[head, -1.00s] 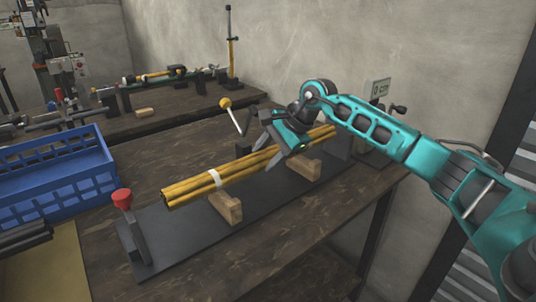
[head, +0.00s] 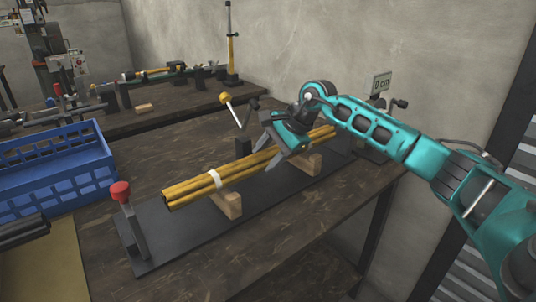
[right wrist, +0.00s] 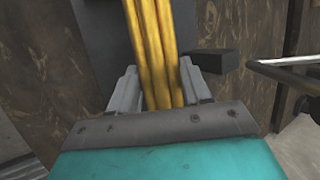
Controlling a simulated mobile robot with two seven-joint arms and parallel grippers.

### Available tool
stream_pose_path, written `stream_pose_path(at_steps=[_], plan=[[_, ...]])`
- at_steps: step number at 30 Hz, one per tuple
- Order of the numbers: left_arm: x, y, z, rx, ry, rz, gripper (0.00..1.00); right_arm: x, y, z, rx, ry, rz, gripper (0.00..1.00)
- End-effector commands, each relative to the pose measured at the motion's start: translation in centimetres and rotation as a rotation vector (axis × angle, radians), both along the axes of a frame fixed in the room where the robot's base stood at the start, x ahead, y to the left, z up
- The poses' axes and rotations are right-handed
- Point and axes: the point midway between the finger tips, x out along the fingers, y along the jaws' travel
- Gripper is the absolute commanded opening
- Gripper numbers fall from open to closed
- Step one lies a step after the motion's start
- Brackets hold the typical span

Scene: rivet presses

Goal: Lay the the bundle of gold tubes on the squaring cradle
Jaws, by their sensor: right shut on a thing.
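The bundle of gold tubes (head: 190,189) lies lengthwise over the squaring cradle (head: 185,235), with a white band near its left end. It appears to rest on two wooden blocks, (head: 228,204) near its left end and another (head: 305,163) toward the right. My right gripper (head: 277,152) is shut on the bundle right of its middle, from above. In the right wrist view the gold tubes (right wrist: 155,45) run between its two fingers (right wrist: 158,90). My left gripper is not clearly seen; a dark part shows at the left edge.
A red-knobbed stop (head: 121,193) stands at the cradle's left end. A yellow-knobbed lever (head: 230,105) rises behind the bundle. A blue crate (head: 55,172) is at left. The front table strip is clear.

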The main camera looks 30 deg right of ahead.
Motion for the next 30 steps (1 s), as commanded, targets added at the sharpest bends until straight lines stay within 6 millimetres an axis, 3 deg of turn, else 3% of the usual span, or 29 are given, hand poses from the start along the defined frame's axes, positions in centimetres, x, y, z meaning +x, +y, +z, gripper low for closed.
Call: stream_pose_path(at_steps=[17, 18, 27, 30], plan=[[0.1, -0.1, -0.8, -0.006, -0.001, 0.004, 0.43, 0.1, 0.0, -0.9, 0.003, -0.010, -0.001, 0.00], [0.1, -0.1, -0.8, -0.006, -0.001, 0.004, 0.43, 0.1, 0.0, -0.9, 0.003, -0.010, -0.001, 0.50], [0.0, 0.0, -0.8, 0.001, -0.001, -0.001, 0.43, 0.1, 0.0, -1.1, 0.001, -0.005, -0.001, 0.78], [0.0, 0.1, -0.8, 0.003, -0.001, -0.002, 0.43, 0.0, 0.0, -1.1, 0.001, -0.003, -0.001, 0.78]])
